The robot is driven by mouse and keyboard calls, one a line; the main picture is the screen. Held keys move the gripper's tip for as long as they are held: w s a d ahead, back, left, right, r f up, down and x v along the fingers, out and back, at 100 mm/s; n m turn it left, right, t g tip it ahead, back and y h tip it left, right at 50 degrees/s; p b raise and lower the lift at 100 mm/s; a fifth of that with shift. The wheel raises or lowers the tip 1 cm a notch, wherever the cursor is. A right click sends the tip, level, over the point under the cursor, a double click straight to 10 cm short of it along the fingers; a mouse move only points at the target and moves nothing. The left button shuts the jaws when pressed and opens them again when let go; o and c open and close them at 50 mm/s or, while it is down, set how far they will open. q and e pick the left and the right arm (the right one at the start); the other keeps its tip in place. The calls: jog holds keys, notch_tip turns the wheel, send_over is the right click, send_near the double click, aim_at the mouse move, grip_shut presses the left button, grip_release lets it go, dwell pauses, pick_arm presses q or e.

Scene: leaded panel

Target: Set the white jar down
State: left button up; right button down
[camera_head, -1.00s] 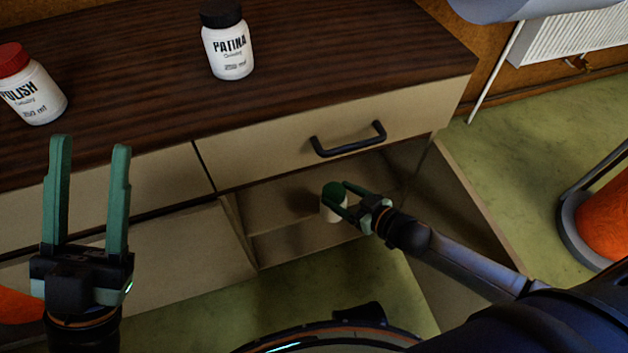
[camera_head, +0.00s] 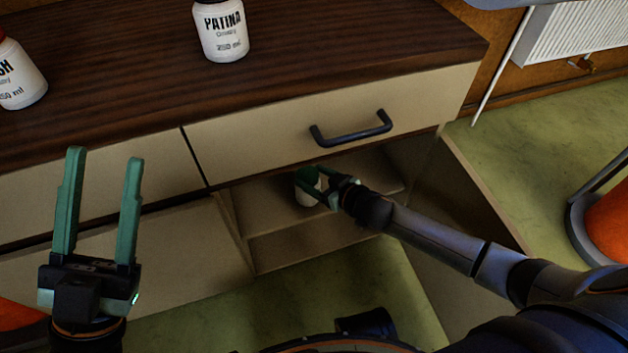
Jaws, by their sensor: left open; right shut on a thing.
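The white jar (camera_head: 304,195) with a green lid is inside the open cabinet compartment under the drawer. My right gripper (camera_head: 318,186) is shut on it from the right, near the lid, and its fingers hide part of the jar. The jar looks upright, over or on the compartment's shelf (camera_head: 262,208); I cannot tell whether its base touches. My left gripper (camera_head: 103,205) is open and empty, in front of the closed left part of the cabinet.
The drawer with a dark handle (camera_head: 350,132) is closed above the compartment. The cabinet door (camera_head: 465,195) stands open at the right. On the dark wooden top (camera_head: 330,45) stand a PATINA jar (camera_head: 221,32) and a POLISH jar (camera_head: 18,78). An orange stool (camera_head: 607,225) is at far right.

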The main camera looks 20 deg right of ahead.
jog(key=shift+r, duration=0.2)
jog(key=shift+f, duration=0.1)
grip_release()
jog(key=shift+f, duration=0.1)
jog(key=shift+s+r, duration=0.15)
jog(key=shift+r, duration=0.05)
jog(key=p+v, duration=0.5)
jog(key=v, duration=0.6)
jog(key=shift+s+d, duration=0.25)
jog(key=shift+s, duration=0.05)
jog(key=shift+r, duration=0.1)
